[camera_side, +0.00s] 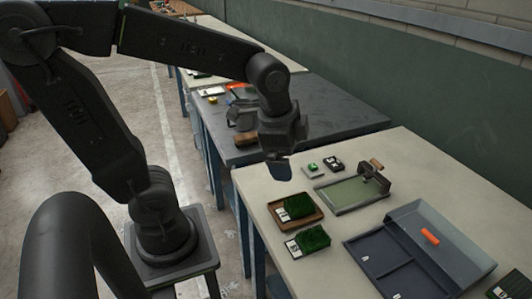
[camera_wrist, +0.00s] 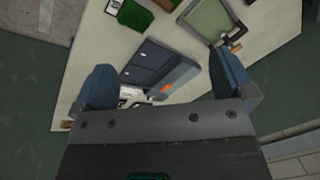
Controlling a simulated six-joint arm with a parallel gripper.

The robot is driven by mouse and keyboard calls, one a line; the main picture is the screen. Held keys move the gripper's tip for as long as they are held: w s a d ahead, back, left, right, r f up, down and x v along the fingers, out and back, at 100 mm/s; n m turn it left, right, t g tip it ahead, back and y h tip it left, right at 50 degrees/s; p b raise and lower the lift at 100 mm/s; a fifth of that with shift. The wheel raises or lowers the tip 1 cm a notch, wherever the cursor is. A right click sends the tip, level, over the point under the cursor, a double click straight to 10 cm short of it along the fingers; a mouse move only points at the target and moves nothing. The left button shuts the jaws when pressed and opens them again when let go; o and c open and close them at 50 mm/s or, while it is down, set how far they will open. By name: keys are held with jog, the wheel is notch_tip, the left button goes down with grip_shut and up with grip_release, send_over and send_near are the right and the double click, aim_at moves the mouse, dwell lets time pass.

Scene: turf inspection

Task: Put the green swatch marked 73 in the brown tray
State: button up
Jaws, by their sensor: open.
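The brown tray (camera_side: 307,223) lies near the left edge of the pale table, with a green turf swatch (camera_side: 298,206) bearing a white label in it. A second green swatch (camera_side: 312,239) with a white label lies on the table just in front of the tray, also in the wrist view (camera_wrist: 135,16). The label numbers are too small to read, so I cannot tell which is 73. The tray's edge shows in the wrist view (camera_wrist: 168,4). My gripper (camera_side: 280,170) is open and empty above the table, behind the tray; its fingers are spread in the wrist view (camera_wrist: 166,86).
A dark blue compartment case (camera_side: 385,265) with an orange item (camera_side: 430,236) stands to the right. A flat green-bottomed tray (camera_side: 352,195) with a clamp-like part lies behind. Small dark blocks (camera_side: 333,164) sit near the far edge. Another green swatch (camera_side: 512,284) is cut off at lower right.

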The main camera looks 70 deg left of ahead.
jog(key=s+d+r+n+t, duration=0.2)
jog(key=s+n, duration=0.4)
jog(key=n, duration=0.2)
jog(key=shift+s+r+h, duration=0.2)
jog(key=shift+r+h, duration=0.1)
jog(key=shift+h, duration=0.1)
dwell(0.6)
